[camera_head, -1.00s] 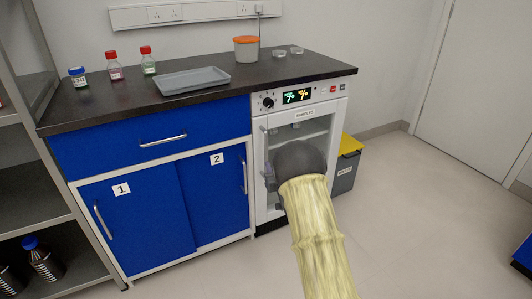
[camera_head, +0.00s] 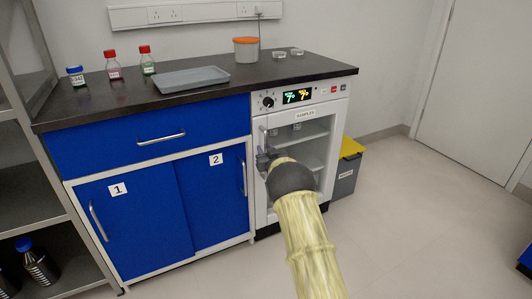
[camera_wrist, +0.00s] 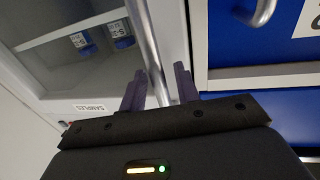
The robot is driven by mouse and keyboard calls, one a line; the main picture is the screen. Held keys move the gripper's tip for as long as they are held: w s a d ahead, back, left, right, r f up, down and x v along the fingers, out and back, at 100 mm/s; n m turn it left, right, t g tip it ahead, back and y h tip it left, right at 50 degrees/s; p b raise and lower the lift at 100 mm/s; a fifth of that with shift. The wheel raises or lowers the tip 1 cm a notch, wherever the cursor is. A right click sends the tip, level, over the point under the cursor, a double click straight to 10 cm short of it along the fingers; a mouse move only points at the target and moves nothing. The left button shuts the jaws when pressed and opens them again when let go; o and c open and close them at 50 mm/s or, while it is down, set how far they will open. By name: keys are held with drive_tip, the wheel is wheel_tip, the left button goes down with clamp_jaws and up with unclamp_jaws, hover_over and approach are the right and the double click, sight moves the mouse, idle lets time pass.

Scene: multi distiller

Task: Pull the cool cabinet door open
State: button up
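The cool cabinet (camera_head: 338,130) stands under the right end of the counter, labelled SAMPLES. Its white-framed glass door (camera_head: 315,150) looks closed in the head view. The upright metal door handle (camera_wrist: 147,40) runs along the door's left side. My gripper (camera_head: 264,157) is at this handle, with my wrist and sleeved arm hiding the lower part of the door. In the wrist view my gripper (camera_wrist: 160,88) has its two dark fingers apart, one on each side of the handle bar. Narrow gaps seem to show between the bar and the fingers.
Blue sliding doors (camera_head: 140,215) with their own handles are left of the cabinet. A grey bin with a yellow lid (camera_head: 347,170) stands close to its right. The floor (camera_head: 420,220) in front is clear. Sample containers (camera_wrist: 122,38) sit behind the glass.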

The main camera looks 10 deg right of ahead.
clamp_jaws()
drive_tip(key=shift+s, duration=0.15)
idle(0.4)
